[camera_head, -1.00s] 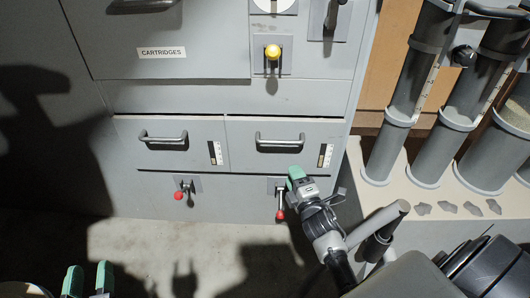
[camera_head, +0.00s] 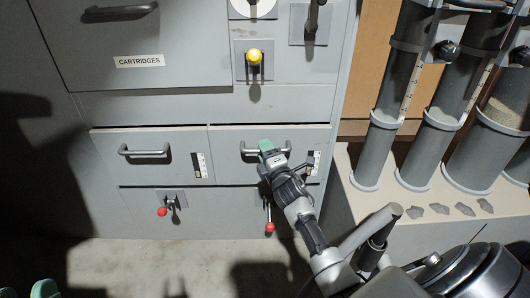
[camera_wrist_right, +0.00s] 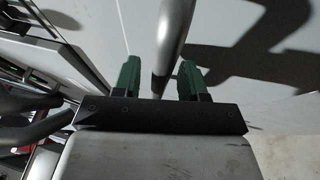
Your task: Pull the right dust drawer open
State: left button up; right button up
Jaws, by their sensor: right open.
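The right dust drawer (camera_head: 232,169) is a grey front low on the cabinet, with a bar handle (camera_head: 284,151) and a small gauge label. My right gripper (camera_head: 265,148) is at the left part of that handle and covers some of it. In the right wrist view the handle bar (camera_wrist_right: 172,45) runs between the two green fingers of my right gripper (camera_wrist_right: 174,80), which stand apart with gaps beside the bar. Below the drawer is a red-knobbed lever (camera_head: 269,226). My left gripper (camera_head: 30,290) shows only as green fingertips at the bottom left edge.
The left drawer (camera_head: 130,169) has its own handle and a red-knobbed lever (camera_head: 162,211) below. A yellow-knobbed lever (camera_head: 254,58) is above. Grey cylinders (camera_head: 412,85) stand on a pale ledge (camera_head: 341,180) at right. Floor in front is clear at left.

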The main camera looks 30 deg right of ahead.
pick_arm(q)
jog(key=shift+r, duration=0.1)
pick_arm(e)
jog(key=shift+w, duration=0.1)
grip_shut()
dwell(0.3)
